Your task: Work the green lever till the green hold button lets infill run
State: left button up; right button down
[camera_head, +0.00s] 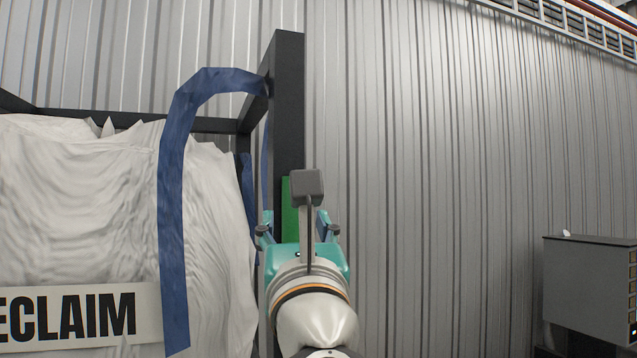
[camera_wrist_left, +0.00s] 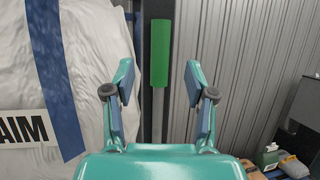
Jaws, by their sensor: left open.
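The green lever shows as an upright green grip (camera_wrist_left: 161,52) on a grey rod in the left wrist view, in front of a dark post. In the head view a strip of the green grip (camera_head: 290,212) shows, partly hidden by my left gripper and wrist. My left gripper (camera_head: 293,220) is open and empty. In the left wrist view its fingers (camera_wrist_left: 159,85) stand apart on either side of the line of the rod, with the green grip above centre between them. I cannot tell how far the grip is from the fingers. I see no green hold button. My right gripper is out of view.
A white bulk bag (camera_head: 80,210) with a blue strap (camera_head: 172,220) and a lettered label (camera_head: 70,315) is left of the dark post (camera_head: 289,100). A corrugated wall (camera_head: 430,170) stands behind. A grey cabinet (camera_head: 585,290) is at far right.

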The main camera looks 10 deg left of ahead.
pick_arm(q)
jog(key=p+x, duration=0.3)
jog(key=x, duration=0.5)
jog(key=shift+w+p, duration=0.3)
jog(key=shift+p, duration=0.1)
jog(key=shift+r, duration=0.1)
grip_shut()
